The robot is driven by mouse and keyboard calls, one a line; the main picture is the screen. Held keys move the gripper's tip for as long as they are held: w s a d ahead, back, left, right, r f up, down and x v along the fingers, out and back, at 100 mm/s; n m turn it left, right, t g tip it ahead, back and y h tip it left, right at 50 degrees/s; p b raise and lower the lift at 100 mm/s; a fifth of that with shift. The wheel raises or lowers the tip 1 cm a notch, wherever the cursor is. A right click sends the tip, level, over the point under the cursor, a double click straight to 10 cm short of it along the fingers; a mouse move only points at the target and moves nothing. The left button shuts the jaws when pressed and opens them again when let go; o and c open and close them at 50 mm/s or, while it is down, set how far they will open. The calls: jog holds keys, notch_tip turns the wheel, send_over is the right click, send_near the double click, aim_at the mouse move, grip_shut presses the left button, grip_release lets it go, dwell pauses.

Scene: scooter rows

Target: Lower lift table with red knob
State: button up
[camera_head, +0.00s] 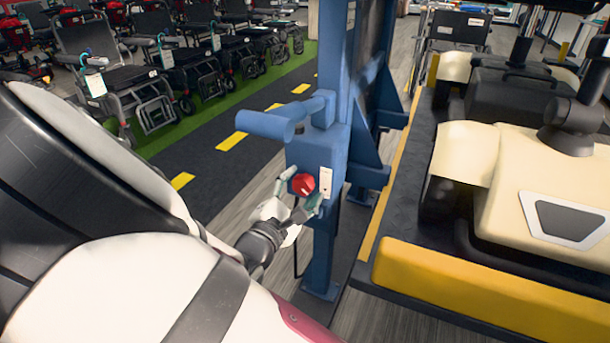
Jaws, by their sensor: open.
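The red knob (303,184) sits on the front of a blue control box (318,152) on a blue lift post. A pale label plate with small marks is just right of the knob. My gripper (300,193) is open at the knob, with one finger to its left and the other below and to its right. I cannot tell whether the fingers touch the knob. The lift table (480,290), with a yellow front edge, stands right of the post and bears a cream and black scooter (530,185).
A blue horizontal cylinder (268,124) juts left from the post just above the box. Rows of wheelchairs and scooters (130,85) stand on a green strip at the back left. A dark lane with yellow dashes (232,142) between them and the post is clear.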

jog(key=c, duration=1.2)
jog(key=shift+o, duration=0.2)
jog(key=shift+r+n+p, duration=0.1)
jog(key=shift+n+p, duration=0.3)
jog(key=shift+p, duration=0.3)
jog(key=n+p, duration=0.2)
jog(key=p, duration=0.2)
jog(key=shift+r+n, duration=0.1)
jog(key=shift+n, duration=0.3)
jog(key=n+p, duration=0.3)
jog(key=p, duration=0.1)
jog(key=shift+n, duration=0.4)
jog(key=n+p, duration=0.4)
jog(key=shift+a+f+n+p, duration=0.15)
jog(key=shift+n+p, duration=0.45)
jog(key=shift+n, duration=0.6)
jog(key=shift+d+f+n+p, duration=0.1)
jog(key=shift+n+p, duration=0.5)
jog(key=shift+n, duration=0.6)
